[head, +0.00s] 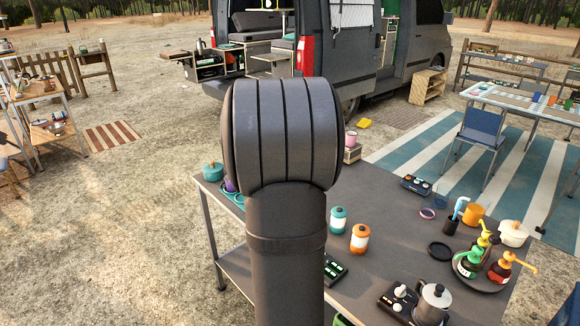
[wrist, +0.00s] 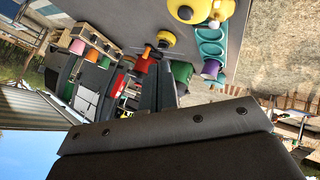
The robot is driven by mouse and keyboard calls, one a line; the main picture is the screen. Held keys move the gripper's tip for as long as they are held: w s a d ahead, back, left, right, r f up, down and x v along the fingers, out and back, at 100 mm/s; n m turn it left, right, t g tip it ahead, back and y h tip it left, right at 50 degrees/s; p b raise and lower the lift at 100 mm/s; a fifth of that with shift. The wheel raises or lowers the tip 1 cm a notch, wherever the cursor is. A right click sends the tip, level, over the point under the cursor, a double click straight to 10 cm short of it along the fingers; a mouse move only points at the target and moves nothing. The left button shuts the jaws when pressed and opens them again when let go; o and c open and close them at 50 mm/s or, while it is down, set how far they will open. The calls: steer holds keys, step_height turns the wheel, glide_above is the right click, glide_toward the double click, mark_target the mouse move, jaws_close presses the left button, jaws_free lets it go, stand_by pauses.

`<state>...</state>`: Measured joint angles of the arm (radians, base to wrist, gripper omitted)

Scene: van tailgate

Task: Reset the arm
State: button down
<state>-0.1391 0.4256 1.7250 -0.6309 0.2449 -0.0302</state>
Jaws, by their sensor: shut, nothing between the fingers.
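My gripper (wrist: 157,90) shows in the wrist view as dark fingers above the dark, bolted wrist plate. The fingers are together with nothing between them. The wrist view is strongly tilted, with the van and sky towards the lower left. In the head view my own dark arm link fills the middle, and my gripper is hidden.
A grey table (head: 385,215) stands at the front right. It holds a teal jar (head: 337,220), an orange jar (head: 360,238), pump bottles on a dark tray (head: 478,283) and a moka pot (head: 432,303). A van (head: 335,55) stands behind. Open ground lies left.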

steer(key=shift+f, duration=0.8)
step_height(320, 180, up, 6)
steer(key=shift+f, duration=0.1)
